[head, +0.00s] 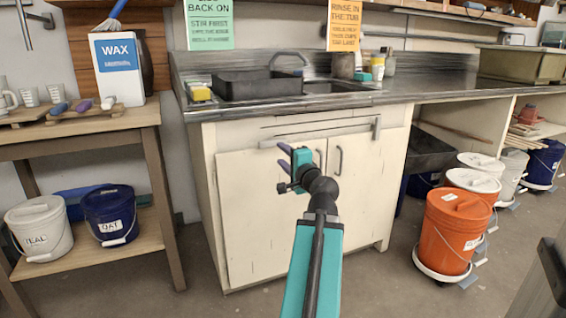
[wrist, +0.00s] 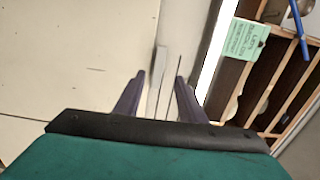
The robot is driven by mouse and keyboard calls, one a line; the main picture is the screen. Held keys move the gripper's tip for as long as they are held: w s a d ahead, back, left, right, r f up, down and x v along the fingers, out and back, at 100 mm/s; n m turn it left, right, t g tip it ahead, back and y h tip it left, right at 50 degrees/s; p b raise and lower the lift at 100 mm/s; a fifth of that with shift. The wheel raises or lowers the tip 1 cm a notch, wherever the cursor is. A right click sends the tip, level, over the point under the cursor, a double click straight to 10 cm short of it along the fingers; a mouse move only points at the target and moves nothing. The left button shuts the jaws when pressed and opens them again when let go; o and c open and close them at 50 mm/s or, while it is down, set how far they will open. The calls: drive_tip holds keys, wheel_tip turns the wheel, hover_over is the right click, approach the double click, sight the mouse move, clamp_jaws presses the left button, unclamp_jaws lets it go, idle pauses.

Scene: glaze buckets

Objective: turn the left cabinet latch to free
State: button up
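The cream two-door cabinet (head: 255,215) stands under the sink counter, with both doors closed. A thin grey bar (head: 350,125) runs horizontally across the top of the doors, and I cannot tell whether it is the left latch or a rail. My gripper (head: 278,154) is in front of the upper left door, with its two purple fingers apart and nothing held. In the wrist view, a grey bar (wrist: 161,75) shows between the open fingertips (wrist: 160,78). I cannot tell whether they touch it. My gripper and arm hide part of the left door.
Two dark handles, one on the right door (head: 339,161), sit near the middle seam. An orange bucket (head: 452,232) stands right of the cabinet. A wooden table (head: 85,128) with a white bucket (head: 40,228) and a blue bucket (head: 108,212) stands left. Floor in front is clear.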

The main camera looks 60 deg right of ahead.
drive_tip(key=shift+s+a+f+b, duration=0.2)
drive_tip(key=shift+s+a+b, duration=0.25)
drive_tip(key=shift+b, duration=1.05)
drive_tip(key=shift+b+v, duration=1.3)
drive_tip(key=shift+b, duration=0.35)
drive_tip(key=shift+s+r, duration=0.1)
drive_tip(key=shift+r, duration=0.05)
